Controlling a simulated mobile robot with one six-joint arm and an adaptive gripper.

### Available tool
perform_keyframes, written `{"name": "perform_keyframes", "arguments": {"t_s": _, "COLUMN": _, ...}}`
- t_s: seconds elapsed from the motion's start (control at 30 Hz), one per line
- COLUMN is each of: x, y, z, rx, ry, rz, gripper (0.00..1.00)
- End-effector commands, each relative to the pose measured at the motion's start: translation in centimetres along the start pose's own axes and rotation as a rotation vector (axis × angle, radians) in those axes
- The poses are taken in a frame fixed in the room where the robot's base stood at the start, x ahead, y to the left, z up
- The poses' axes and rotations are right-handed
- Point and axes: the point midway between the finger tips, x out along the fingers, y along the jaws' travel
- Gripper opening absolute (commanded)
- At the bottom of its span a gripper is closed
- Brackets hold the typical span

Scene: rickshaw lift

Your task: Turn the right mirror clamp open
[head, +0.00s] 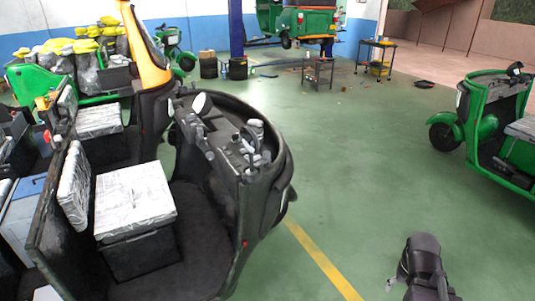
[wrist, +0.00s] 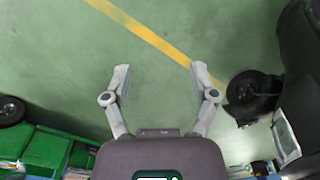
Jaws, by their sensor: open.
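The black rickshaw (head: 262,215) stands left of centre in the head view, with its handlebar and dashboard at the front. A round pale mirror (head: 202,104) sits on the left of that front. Small grey parts (head: 255,128) stand at the right of the dashboard; I cannot tell which is the right mirror clamp. My gripper is open and empty in the wrist view (wrist: 158,80), its two fingers apart over bare floor. In the head view my arm is at the bottom right, well apart from the rickshaw; the fingertips are not clear there.
A green rickshaw (head: 498,130) stands at the right. A yellow and green one loaded with sacks is behind on the left (head: 150,70). A yellow line (head: 318,258) crosses the open green floor. A cart (head: 377,60) stands at the back. A dark wheel (wrist: 252,92) shows in the wrist view.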

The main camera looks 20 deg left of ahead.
Motion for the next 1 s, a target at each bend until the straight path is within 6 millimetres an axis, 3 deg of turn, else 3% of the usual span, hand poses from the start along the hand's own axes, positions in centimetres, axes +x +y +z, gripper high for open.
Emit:
{"name": "perform_keyframes", "arguments": {"t_s": 0.27, "x": -2.6, "y": -2.3, "z": -3.5, "rx": -0.107, "ry": 0.000, "rz": 0.000, "gripper": 0.79}}
{"name": "perform_keyframes", "arguments": {"t_s": 0.47, "x": -6.1, "y": -6.1, "z": -8.4, "rx": -0.282, "ry": 0.000, "rz": 0.000, "gripper": 0.79}}
{"name": "perform_keyframes", "arguments": {"t_s": 0.77, "x": -12.0, "y": -14.3, "z": -16.2, "rx": -0.600, "ry": 0.000, "rz": 0.000, "gripper": 0.79}}
{"name": "perform_keyframes", "arguments": {"t_s": 1.0, "x": -16.6, "y": -22.1, "z": -21.5, "rx": -0.857, "ry": 0.001, "rz": 0.000, "gripper": 0.79}}
